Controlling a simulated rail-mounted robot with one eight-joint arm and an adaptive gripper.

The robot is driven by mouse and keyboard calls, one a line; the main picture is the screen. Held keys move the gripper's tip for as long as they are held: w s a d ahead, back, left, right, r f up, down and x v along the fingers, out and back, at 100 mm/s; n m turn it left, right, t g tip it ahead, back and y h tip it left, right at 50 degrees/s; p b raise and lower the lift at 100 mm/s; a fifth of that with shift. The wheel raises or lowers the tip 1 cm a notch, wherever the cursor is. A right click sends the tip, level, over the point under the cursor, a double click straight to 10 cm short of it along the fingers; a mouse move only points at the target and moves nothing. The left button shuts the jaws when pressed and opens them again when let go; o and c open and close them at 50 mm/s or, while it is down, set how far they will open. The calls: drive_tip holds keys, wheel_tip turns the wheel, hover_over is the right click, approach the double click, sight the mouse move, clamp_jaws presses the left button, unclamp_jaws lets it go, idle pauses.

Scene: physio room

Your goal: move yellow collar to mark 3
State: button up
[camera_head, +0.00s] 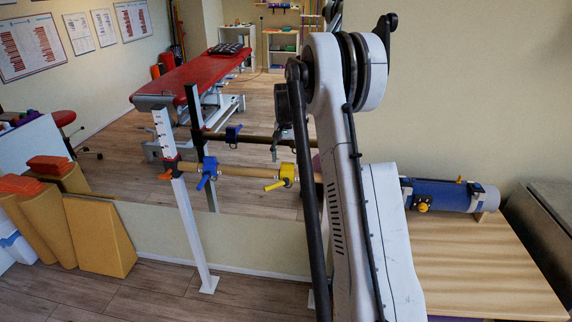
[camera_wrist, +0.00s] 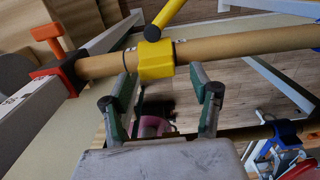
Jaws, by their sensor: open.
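The yellow collar (camera_head: 287,175) sits around the wooden bar, with its yellow lever (camera_head: 274,186) sticking out. In the wrist view the collar (camera_wrist: 157,60) is close, and its lever (camera_wrist: 166,18) points up and right. My gripper (camera_wrist: 163,75) is open, its two green-and-grey fingers spread on either side of the collar; I cannot tell whether either touches it. A thin dark ring (camera_wrist: 129,61) circles the bar beside the collar. I cannot read any mark number. In the head view my arm hides the bar's right part and most of my gripper.
A blue collar (camera_head: 208,171) is on the same bar, left of the yellow one. A dark bar behind carries another blue collar (camera_head: 233,133). A white post (camera_head: 185,210) supports the left end. An orange-red clamp (camera_wrist: 65,70) holds the bar's end in the wrist view.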

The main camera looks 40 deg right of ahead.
wheel_tip(320, 180, up, 9)
idle(0.3)
drive_tip(key=shift+f, duration=0.15)
idle(0.3)
